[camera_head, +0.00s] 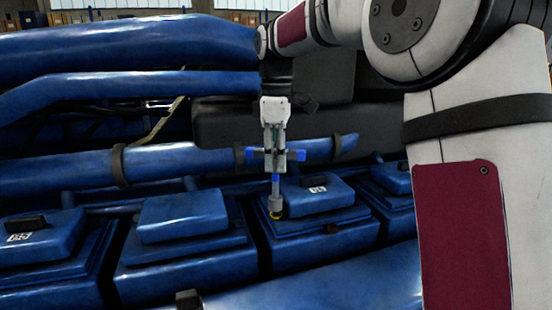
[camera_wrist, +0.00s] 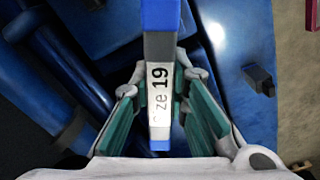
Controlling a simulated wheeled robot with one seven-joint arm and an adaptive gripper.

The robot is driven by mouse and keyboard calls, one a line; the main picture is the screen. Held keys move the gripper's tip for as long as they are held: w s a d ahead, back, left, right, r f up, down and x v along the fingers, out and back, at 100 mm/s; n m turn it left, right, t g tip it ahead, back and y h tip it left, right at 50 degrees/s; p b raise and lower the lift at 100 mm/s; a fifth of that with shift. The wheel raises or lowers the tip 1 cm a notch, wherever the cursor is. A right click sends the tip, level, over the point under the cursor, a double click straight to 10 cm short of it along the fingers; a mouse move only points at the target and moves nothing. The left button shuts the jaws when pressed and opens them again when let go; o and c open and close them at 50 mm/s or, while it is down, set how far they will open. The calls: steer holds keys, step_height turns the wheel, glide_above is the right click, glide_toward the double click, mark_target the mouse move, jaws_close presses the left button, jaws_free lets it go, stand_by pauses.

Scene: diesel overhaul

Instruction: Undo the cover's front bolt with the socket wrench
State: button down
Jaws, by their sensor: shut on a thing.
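My gripper (camera_head: 274,142) points down over the engine and is shut on the socket wrench (camera_head: 276,186), a grey T-shaped tool with blue handle ends. In the wrist view, my gripper (camera_wrist: 160,112) has its teal pads on both sides of the wrench's handle (camera_wrist: 160,55), which bears a label reading "19". The shaft hangs about upright, with its grey socket at the left edge of a blue cover (camera_head: 322,201) that has a small white label. A yellow rim shows at the socket's foot. The front bolt is not visible; I cannot tell whether the socket sits on it.
More blue covers stand in the row, such as one on the left (camera_head: 183,216) and one at far left (camera_head: 40,240). Thick blue pipes (camera_head: 130,50) run behind. A dark block (camera_wrist: 260,79) stands on blue metal at right in the wrist view.

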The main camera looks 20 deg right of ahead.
steer(key=m, duration=1.2)
steer(key=shift+s+m, duration=0.1)
steer(key=shift+m, duration=0.2)
stand_by(0.4)
steer(key=shift+f, duration=0.7)
steer(key=c, duration=2.1)
jaws_free()
jaws_close()
